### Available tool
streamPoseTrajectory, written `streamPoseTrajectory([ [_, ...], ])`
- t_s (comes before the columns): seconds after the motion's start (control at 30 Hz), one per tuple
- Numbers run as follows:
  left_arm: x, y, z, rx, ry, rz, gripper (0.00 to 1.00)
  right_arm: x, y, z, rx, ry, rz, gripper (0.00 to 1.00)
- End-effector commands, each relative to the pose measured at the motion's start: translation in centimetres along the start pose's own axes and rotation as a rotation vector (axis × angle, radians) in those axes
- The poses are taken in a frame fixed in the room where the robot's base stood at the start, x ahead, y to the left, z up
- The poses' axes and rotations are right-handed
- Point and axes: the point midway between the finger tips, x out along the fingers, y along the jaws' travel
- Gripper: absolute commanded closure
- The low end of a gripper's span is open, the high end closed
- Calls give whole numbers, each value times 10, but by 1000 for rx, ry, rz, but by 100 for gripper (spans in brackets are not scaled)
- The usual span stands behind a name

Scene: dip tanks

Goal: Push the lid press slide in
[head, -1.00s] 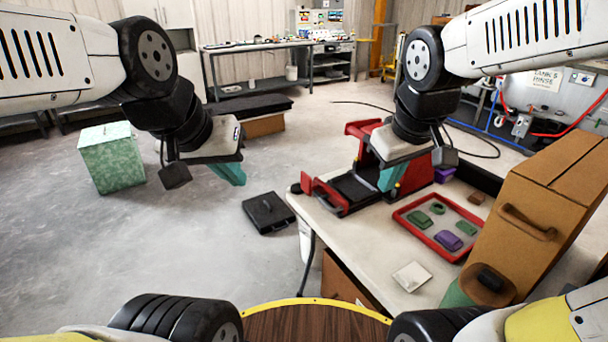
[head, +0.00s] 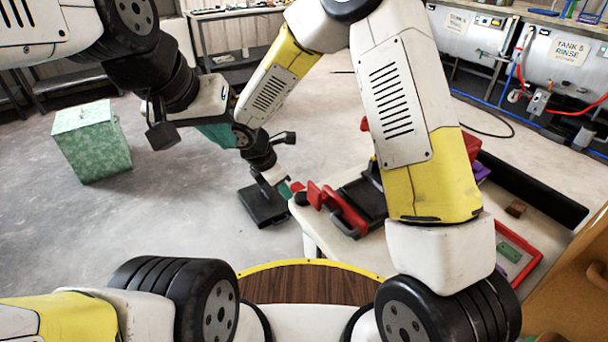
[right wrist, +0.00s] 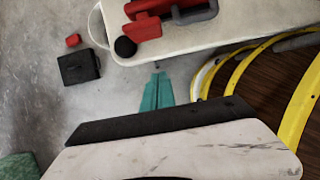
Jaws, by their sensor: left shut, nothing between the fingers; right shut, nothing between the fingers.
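The lid press (head: 345,212) has a red frame and a dark slide bed (head: 369,197). It stands at the table's left end, partly hidden behind my right arm. Its red front and grey handle (right wrist: 197,14) show at the top of the right wrist view. My right gripper (head: 285,190) has teal fingers, shut and empty. In the right wrist view the fingertips (right wrist: 158,74) are over the floor beside the table edge, apart from the press. My left gripper (head: 220,136), also teal, is shut and empty over the floor, partly hidden by my right arm.
A black box (head: 262,206) lies on the floor left of the table (right wrist: 225,32). A small red piece (right wrist: 73,41) shows beside it. A green patterned bin (head: 92,142) stands at left. A red tray (head: 520,252) and cardboard box (head: 575,255) are at right.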

Motion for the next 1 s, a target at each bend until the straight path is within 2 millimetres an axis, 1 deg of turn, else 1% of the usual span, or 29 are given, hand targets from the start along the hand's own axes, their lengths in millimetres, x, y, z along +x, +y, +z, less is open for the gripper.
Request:
streamPoseTrajectory([
  [0.17,0,0,0,0,0,0,100,18,0,-1,-6,0,-3,100],
  [0.57,0,0,0,0,0,0,100,101,-1,-1,-3,1,-6,100],
  [0.7,0,0,0,0,0,0,100,109,0,20,3,1,-2,100],
  [0.8,0,0,0,0,0,0,100,112,0,30,0,1,-1,100],
  [1.0,0,0,0,0,0,0,100,115,0,37,-1,0,-1,100],
])
